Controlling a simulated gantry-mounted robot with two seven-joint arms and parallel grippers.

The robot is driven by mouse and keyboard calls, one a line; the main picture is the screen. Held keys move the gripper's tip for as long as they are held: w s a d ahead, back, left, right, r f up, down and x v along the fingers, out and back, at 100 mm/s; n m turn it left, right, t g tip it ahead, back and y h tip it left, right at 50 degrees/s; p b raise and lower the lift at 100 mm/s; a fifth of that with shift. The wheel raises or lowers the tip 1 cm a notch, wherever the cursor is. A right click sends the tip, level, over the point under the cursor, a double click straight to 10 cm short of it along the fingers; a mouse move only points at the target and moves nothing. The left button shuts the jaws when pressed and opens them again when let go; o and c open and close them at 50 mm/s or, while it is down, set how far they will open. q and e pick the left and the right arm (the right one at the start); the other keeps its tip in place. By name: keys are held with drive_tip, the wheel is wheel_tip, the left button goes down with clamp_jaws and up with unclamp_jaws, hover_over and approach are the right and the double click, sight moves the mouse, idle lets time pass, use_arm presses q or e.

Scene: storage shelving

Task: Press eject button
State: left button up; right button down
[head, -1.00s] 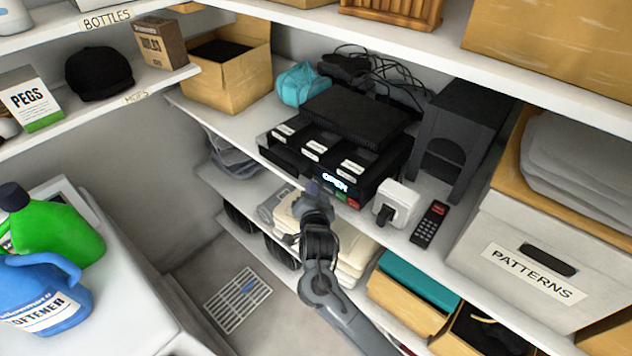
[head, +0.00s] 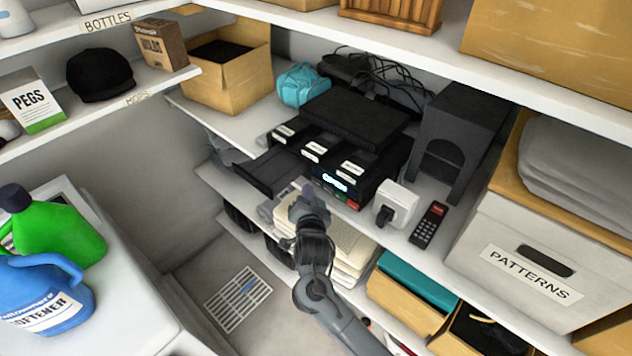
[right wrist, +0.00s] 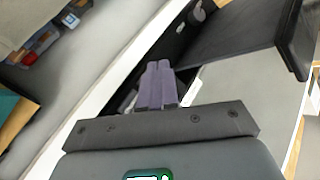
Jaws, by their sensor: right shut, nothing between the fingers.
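A black player (head: 372,170) with several white-labelled sections stands on the middle shelf. A lit display (head: 335,181) shows on its front, its text too blurred to read. Small green and red marks (head: 352,204) show below the display; I cannot tell which part is the eject button. A flat black tray (head: 268,178) sticks out of the player's left side over the shelf edge. It seems to be the dark panel (right wrist: 245,38) in the right wrist view. My right gripper (head: 308,190) is shut and empty, just in front of the player; its purple-grey fingers (right wrist: 157,85) are together. My left gripper is not in view.
A white plug-like box (head: 396,204) and a black remote (head: 429,223) lie right of the player. A dark grey arched stand (head: 462,125) and a PATTERNS box (head: 545,240) stand farther right. Folded cloth (head: 352,250) lies on the shelf below.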

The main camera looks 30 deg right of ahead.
drive_tip(key=shift+a, duration=0.15)
drive_tip(key=a, duration=0.1)
drive_tip(key=s+a+p, duration=0.1)
drive_tip(key=a, duration=0.1)
drive_tip(key=s+a, duration=0.1)
drive_tip(key=shift+a, duration=0.2)
idle(0.4)
idle(0.4)
